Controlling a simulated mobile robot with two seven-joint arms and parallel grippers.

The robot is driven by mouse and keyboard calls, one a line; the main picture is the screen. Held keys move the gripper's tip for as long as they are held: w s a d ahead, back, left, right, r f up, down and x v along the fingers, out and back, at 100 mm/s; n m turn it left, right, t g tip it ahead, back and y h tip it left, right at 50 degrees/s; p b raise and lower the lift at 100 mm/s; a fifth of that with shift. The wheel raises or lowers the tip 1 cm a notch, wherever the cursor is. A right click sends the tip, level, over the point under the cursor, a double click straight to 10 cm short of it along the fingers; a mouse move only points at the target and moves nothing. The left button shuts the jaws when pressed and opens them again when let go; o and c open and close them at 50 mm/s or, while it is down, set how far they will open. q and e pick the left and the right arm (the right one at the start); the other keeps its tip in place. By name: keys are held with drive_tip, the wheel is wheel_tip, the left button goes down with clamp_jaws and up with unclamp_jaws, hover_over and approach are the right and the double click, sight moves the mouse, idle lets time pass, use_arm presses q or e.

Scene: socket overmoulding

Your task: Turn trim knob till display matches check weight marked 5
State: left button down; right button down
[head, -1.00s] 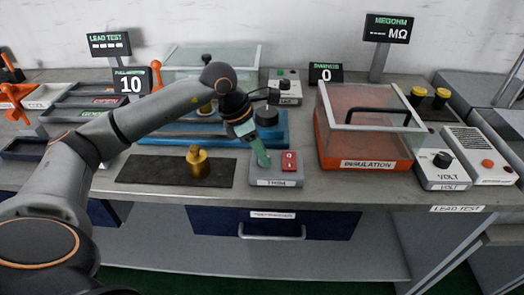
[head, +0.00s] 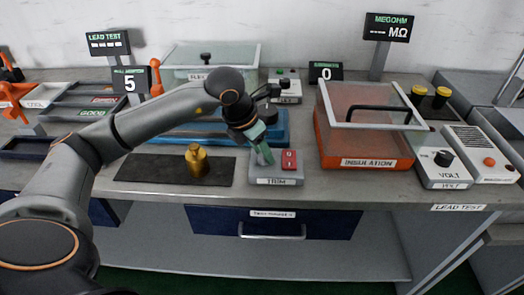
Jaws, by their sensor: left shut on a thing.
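The grey trim box, labelled TRIM (head: 277,181), sits near the bench's front edge with a red switch (head: 289,160) on its right side. My left gripper (head: 264,157) is over the left part of this box, shut on the trim knob, which its fingers hide. The brass check weight (head: 197,161) stands upright on a dark mat (head: 133,169) left of the box; I cannot read a mark on it. The small display (head: 130,84) at the back left reads 5. My right gripper is not in view.
An orange box with a clear lid, labelled INSULATION (head: 368,163), stands right of the trim box. A blue fixture (head: 279,128) lies behind my left gripper. A VOLT box (head: 446,164) is further right. Grey trays (head: 62,115) lie at the left.

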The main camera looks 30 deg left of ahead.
use_arm(q)
drive_tip(key=shift+n, duration=0.4)
drive_tip(key=c, duration=0.5)
unclamp_jaws()
drive_tip(key=shift+d+p+v, duration=0.1)
drive_tip(key=shift+p+v, duration=0.3)
drive_tip(key=shift+v, duration=2.75)
drive_tip(key=shift+d+p+v, duration=0.15)
drive_tip(key=shift+p+v, duration=0.2)
drive_tip(key=shift+v, duration=2.75)
